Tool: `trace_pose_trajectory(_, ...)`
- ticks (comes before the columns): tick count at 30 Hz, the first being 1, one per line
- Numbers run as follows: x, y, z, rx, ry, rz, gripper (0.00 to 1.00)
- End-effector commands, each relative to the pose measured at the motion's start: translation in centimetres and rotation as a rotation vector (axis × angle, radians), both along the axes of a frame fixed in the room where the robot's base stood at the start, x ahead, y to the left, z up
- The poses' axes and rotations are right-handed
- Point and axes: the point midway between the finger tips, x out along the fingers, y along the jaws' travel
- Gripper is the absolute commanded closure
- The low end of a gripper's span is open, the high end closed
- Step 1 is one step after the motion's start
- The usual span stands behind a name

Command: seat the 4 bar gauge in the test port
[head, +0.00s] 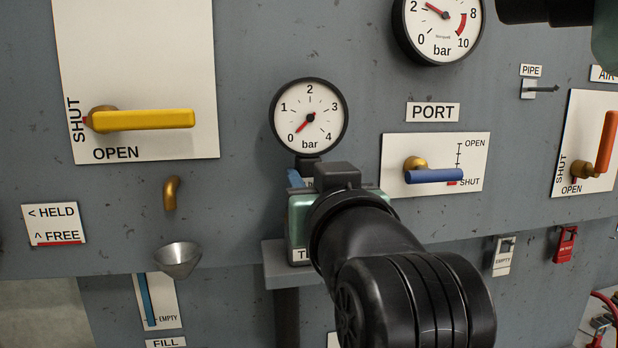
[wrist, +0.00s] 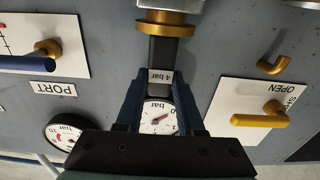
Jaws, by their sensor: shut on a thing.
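The 4 bar gauge (head: 309,118) is upright in the head view, its white dial facing out and its needle near 0. In the wrist view, which is upside down, its dial (wrist: 158,117) sits between the blue fingers of my gripper (wrist: 159,92), shut on it. Its dark stem with a "4 bar" label (wrist: 160,76) runs to a brass collar (wrist: 165,26) on a grey fitting, apparently the test port. I cannot tell whether the stem is inside the collar or only against it. In the head view my wrist hides the stem's lower end and the collar.
A blue lever (head: 434,176) under the PORT sign (head: 432,112) points at SHUT. A 10 bar gauge (head: 439,22) is at upper right. A brass spout (head: 171,192) over a funnel (head: 178,258) stands to the left.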

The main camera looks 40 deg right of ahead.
Motion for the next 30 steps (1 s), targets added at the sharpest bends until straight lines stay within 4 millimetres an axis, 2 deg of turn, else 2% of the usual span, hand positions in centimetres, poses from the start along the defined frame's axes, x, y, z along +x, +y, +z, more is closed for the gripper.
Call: trace_pose_trajectory(30,0.1,0.0,-2.1,0.004,0.007,0.000,1.00)
